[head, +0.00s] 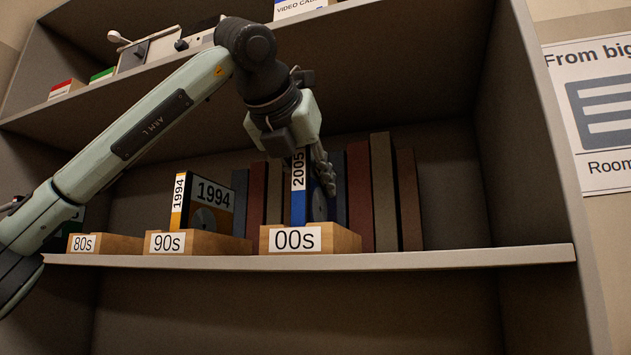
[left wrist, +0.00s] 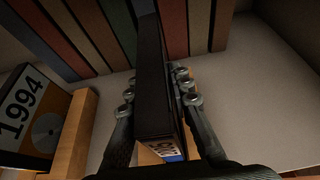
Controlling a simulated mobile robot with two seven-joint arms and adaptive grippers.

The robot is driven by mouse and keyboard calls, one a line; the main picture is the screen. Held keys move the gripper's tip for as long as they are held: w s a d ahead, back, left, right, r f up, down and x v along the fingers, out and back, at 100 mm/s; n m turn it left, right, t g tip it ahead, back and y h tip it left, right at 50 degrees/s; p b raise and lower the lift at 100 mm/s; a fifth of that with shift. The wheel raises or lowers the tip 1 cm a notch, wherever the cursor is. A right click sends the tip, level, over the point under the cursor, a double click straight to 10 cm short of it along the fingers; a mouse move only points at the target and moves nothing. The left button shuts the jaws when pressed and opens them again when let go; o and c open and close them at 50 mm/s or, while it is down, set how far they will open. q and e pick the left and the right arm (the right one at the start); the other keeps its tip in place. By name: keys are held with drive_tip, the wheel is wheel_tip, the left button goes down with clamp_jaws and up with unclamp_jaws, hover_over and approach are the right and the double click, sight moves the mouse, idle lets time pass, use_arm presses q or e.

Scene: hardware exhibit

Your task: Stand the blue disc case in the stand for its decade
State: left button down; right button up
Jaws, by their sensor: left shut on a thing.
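The blue disc case (head: 299,205), marked 2005 on its spine, is upright at the 00s stand (head: 345,240). Its lower edge is hidden behind the stand's front, so I cannot tell whether it rests in the slot. My left gripper (head: 322,178) comes down from above and is shut on the case. In the left wrist view the case (left wrist: 152,90) is between the two fingers. The 90s stand (head: 220,243) holds an orange-and-black case marked 1994 (head: 212,205). The 80s stand (head: 122,244) is at the left. My right gripper is not in view.
A row of books (head: 384,190) stands behind the stands. The shelf board (head: 450,259) is clear to the right. An upper shelf (head: 390,30) overhangs the arm, and a side wall (head: 530,130) closes the right. A dark green case (head: 66,222) is partly hidden by my left arm.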

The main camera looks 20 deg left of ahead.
use_arm(q)
drive_tip(key=shift+f+b, duration=0.55)
drive_tip(key=shift+f, duration=0.2)
drive_tip(key=c, duration=1.3)
unclamp_jaws()
drive_tip(key=shift+s, duration=0.15)
